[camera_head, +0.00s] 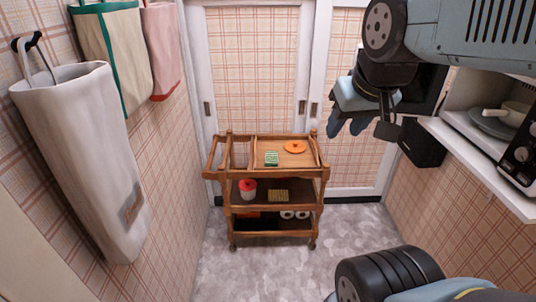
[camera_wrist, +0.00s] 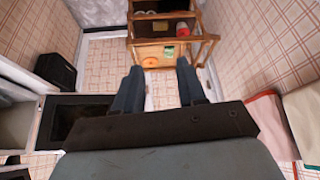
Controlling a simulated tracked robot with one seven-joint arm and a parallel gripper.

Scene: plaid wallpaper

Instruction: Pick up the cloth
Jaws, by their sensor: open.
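A small green-and-white striped item (camera_head: 271,158), which looks like a folded cloth, lies on the top tray of the wooden cart (camera_head: 233,174). The green item also shows in the wrist view (camera_wrist: 169,52), just beyond the fingers. An orange round item (camera_head: 294,147) lies to its right on the tray. My gripper (camera_head: 348,126) is at the upper right, well above and apart from the cart. Its two blue fingers are spread with nothing between them, and they also show in the wrist view (camera_wrist: 159,70).
The lower shelves hold a red-lidded white container (camera_head: 248,189), a yellowish item (camera_head: 278,195) and white rolls (camera_head: 287,214). Bags (camera_head: 80,130) hang on the left wall. A white shelf (camera_head: 480,160) with a microwave juts out at right. The floor before the cart is clear.

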